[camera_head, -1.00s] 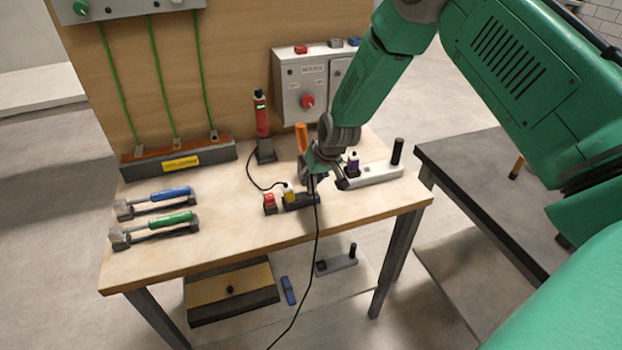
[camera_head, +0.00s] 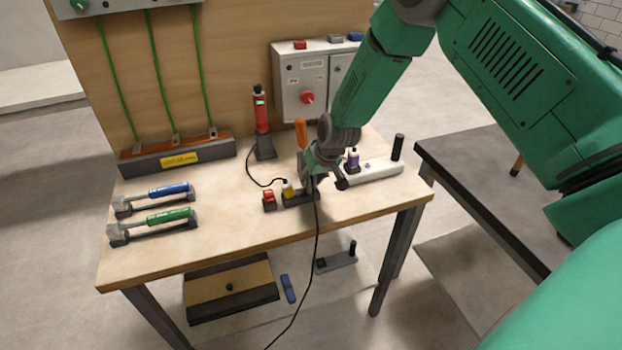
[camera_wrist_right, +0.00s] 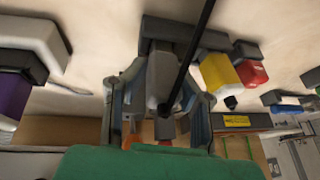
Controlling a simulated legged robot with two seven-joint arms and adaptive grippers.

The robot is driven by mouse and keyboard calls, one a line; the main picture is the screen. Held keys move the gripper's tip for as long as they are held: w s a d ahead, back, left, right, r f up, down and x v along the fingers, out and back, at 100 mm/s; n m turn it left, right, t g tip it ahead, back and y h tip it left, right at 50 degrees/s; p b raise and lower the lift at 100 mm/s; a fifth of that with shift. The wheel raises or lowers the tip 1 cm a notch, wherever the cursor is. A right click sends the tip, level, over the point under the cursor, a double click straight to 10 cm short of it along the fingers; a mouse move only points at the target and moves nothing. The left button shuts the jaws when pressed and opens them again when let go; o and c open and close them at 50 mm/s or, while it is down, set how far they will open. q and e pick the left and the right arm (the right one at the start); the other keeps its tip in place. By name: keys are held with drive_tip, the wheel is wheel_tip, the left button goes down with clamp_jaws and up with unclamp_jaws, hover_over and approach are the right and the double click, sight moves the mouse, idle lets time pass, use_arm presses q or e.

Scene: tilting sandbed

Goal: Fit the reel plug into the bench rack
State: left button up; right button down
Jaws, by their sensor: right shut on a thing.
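The reel plug (camera_wrist_right: 163,78) is a grey block with a black cable (camera_head: 315,235) that hangs over the bench front to the floor. My right gripper (camera_head: 311,183) is shut on it, with a finger on either side in the right wrist view. The bench rack (camera_head: 291,203) is a low dark block near the bench front. A yellow plug (camera_head: 288,190) stands in its left part. The grey plug's far end meets the dark rack (camera_wrist_right: 205,38) in the right wrist view. I cannot tell whether it is seated. My left gripper is not in view.
A red block (camera_head: 269,200) sits just left of the rack. A white strip (camera_head: 375,172) with a purple plug (camera_head: 352,160) and a black post lies to the right. A red tool (camera_head: 261,115) stands behind.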

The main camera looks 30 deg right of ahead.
drive_tip(key=shift+f+b, duration=0.45)
drive_tip(key=shift+f, duration=0.2)
drive_tip(key=c, duration=1.2)
unclamp_jaws()
drive_tip(key=shift+r, duration=0.1)
drive_tip(key=shift+s+r, duration=0.15)
drive_tip(key=shift+r, duration=0.15)
drive_tip(key=v, duration=1)
drive_tip(key=shift+s+r, duration=0.15)
drive_tip(key=shift+r, duration=0.25)
drive_tip(key=shift+d, duration=0.15)
